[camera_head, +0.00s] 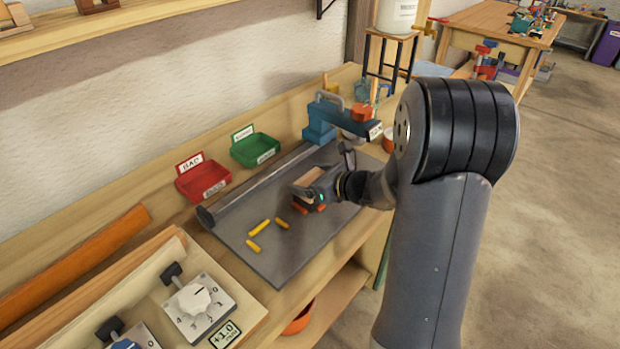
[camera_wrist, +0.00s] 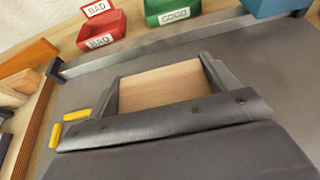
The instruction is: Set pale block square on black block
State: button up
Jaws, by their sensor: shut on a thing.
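The pale block (camera_wrist: 160,84) shows as a light wooden top between the two dark fingers of my gripper (camera_wrist: 162,82) in the wrist view. My gripper is shut on it, one finger at each side. In the head view the pale block (camera_head: 308,177) shows at my gripper (camera_head: 312,188), over the grey mat. Dark and orange parts show just below it there. I cannot tell whether the black block is among them, or whether the pale block touches anything beneath. In the wrist view, the gripper body hides what lies nearer.
Yellow sticks (camera_head: 259,228) lie on the grey mat (camera_head: 290,262), left of my gripper. A red BAD bin (camera_head: 203,182) and a green GOOD bin (camera_head: 255,150) stand behind a metal rail (camera_head: 262,182). A blue clamp device (camera_head: 320,120) stands at the mat's far end.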

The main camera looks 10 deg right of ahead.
jog(key=shift+f, duration=0.25)
jog(key=o, duration=0.9)
jog(key=v, duration=1.1)
jog(key=shift+w+a, duration=0.1)
jog(key=x, duration=1)
jog(key=shift+w+a+f, duration=0.2)
jog(key=shift+w, duration=0.05)
jog(key=shift+r, duration=0.35)
